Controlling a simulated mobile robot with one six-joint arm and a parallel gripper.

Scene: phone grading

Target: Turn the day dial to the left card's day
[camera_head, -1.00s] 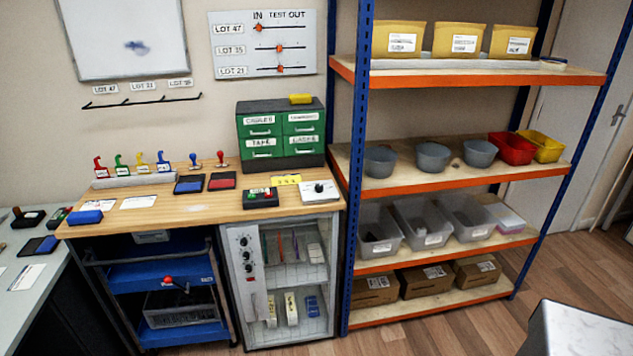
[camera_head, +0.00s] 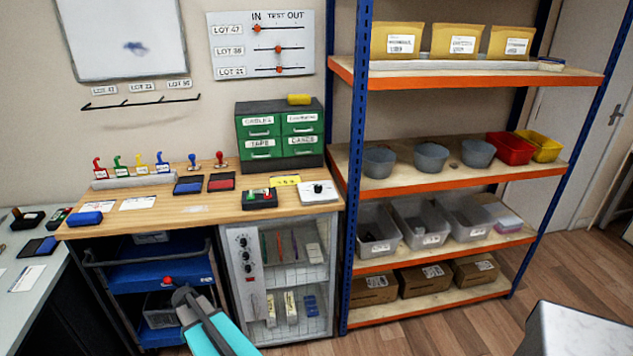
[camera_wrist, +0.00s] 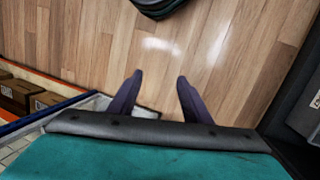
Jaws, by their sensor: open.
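A white box with a black knob (camera_head: 318,188), which looks like the day dial, sits at the right end of the wooden bench. Its marks are too small to read. Two white cards lie on the bench's left part: a left one (camera_head: 95,204) partly behind a blue block, and one right of it (camera_head: 137,202). Their writing is unreadable. My gripper (camera_wrist: 159,80) is open and empty in the wrist view, with floor beyond its fingers. In the head view my teal arm is at the bottom, below and left of the dial box; the fingers cannot be made out.
A black box with coloured buttons (camera_head: 260,199) stands left of the dial box, with a yellow display (camera_head: 285,180) behind. Green drawers (camera_head: 280,136) stand at the back. A blue shelf post (camera_head: 352,200) rises close on the right. A wire-fronted cabinet (camera_head: 286,275) is below.

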